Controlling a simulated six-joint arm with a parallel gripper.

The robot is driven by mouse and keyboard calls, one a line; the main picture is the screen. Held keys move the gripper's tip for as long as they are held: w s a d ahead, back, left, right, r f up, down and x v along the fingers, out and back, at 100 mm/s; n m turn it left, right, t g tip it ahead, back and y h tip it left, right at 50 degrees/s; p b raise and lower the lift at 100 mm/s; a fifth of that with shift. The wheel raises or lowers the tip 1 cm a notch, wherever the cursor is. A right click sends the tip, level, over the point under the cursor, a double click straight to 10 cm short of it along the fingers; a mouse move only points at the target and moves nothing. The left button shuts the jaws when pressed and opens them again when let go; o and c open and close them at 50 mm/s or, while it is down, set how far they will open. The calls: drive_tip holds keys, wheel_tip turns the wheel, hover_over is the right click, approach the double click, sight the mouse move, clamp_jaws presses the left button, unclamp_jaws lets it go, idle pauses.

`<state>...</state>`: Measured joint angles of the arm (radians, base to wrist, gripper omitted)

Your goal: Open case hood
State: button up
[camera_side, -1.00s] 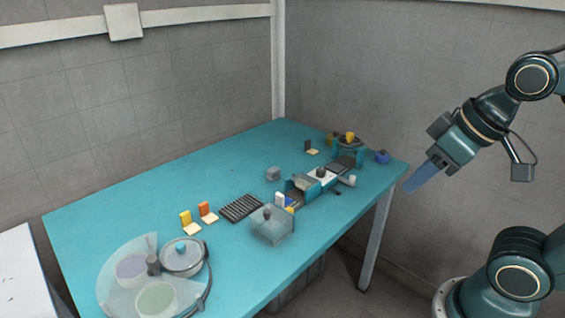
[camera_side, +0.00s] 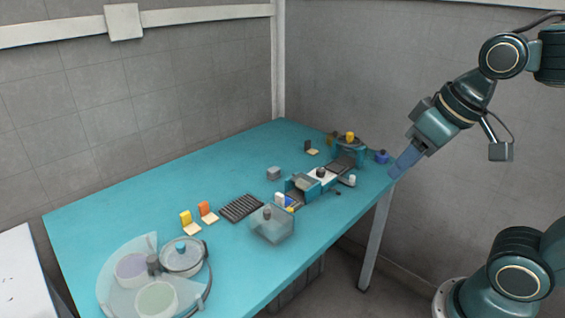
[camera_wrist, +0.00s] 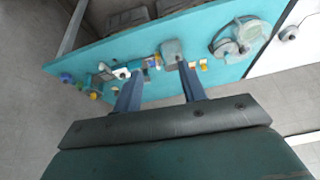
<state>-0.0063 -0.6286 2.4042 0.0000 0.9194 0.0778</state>
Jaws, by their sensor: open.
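A clear box-shaped hood (camera_side: 272,228) with a dark knob on top stands near the front edge of the teal table; I take it to be the case hood. It looks closed. It also shows as a grey box in the wrist view (camera_wrist: 172,52). My gripper (camera_side: 394,174) is in the air off the table's right end, pointing down and left, well apart from the hood. In the wrist view my gripper (camera_wrist: 160,68) has its blue fingers spread wide with nothing held between them.
A teal machine with small parts (camera_side: 320,178) stands right of the hood, with a blue knobbed item (camera_side: 382,157) at the right end. A black ribbed rack (camera_side: 241,208), yellow and orange pieces, and a round clear-covered unit (camera_side: 150,275) lie left. The back-left table is clear.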

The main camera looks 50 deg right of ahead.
drive_tip(key=w+r+m+g, duration=0.1)
drive_tip(key=w+m, duration=0.1)
drive_tip(key=w, duration=0.6)
drive_tip(key=m+g, duration=0.4)
drive_tip(key=m, duration=0.2)
hover_over(267, 211)
wheel_tip(267, 211, down, 13)
drive_tip(key=shift+f, duration=0.25)
wheel_tip(267, 211, down, 14)
drive_tip(key=shift+r, duration=0.2)
clamp_jaws()
